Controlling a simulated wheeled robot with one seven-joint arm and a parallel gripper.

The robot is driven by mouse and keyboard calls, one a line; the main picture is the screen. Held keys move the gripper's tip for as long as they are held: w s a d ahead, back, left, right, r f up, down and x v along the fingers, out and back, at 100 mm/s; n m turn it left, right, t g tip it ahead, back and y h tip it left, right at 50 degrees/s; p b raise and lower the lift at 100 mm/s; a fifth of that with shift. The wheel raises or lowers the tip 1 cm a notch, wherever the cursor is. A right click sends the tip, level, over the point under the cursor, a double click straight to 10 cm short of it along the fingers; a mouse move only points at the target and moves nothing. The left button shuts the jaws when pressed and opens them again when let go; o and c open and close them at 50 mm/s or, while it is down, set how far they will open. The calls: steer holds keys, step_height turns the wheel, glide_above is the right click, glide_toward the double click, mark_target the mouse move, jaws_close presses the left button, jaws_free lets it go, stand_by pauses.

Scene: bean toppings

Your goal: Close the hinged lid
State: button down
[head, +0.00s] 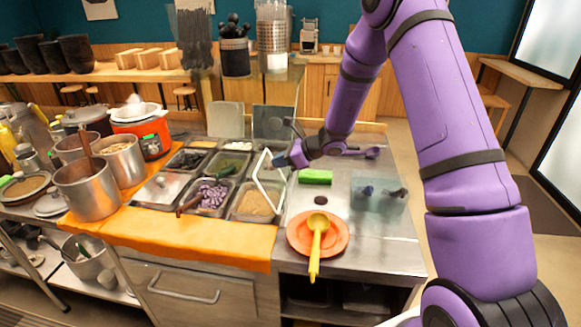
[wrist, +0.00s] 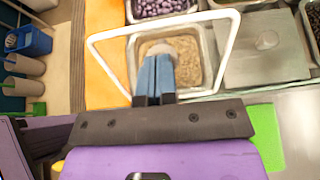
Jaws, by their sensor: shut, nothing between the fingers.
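The hinged lid, a clear panel in a white frame (head: 262,181), stands tilted up above a steel pan of tan topping (head: 247,216) at the front right of the topping pans. In the wrist view its white frame (wrist: 236,38) surrounds my fingers and the tan-filled pan (wrist: 205,62). My gripper (head: 280,161) is at the lid's right side, high up near its frame. In the wrist view my blue fingers (wrist: 155,58) are together and empty, pointing over the tan topping. I cannot tell whether they touch the panel.
A green sponge (head: 315,177) and an orange plate (head: 292,235) with a yellow ladle (head: 317,243) lie on the steel counter to the right. Two more lids (head: 227,118) (head: 272,122) stand up behind the pans. A pan of purple beans (head: 211,197) is left of the tan one.

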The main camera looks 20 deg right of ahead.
steer(key=w+a+f+g+h, duration=0.5)
steer(key=a+f+h, duration=0.4)
steer(key=a, duration=0.3)
steer(key=shift+w+f+g+h, duration=0.4)
steer(key=shift+w+f, duration=0.15)
steer(key=shift+w, duration=0.35)
steer(key=shift+f, duration=0.1)
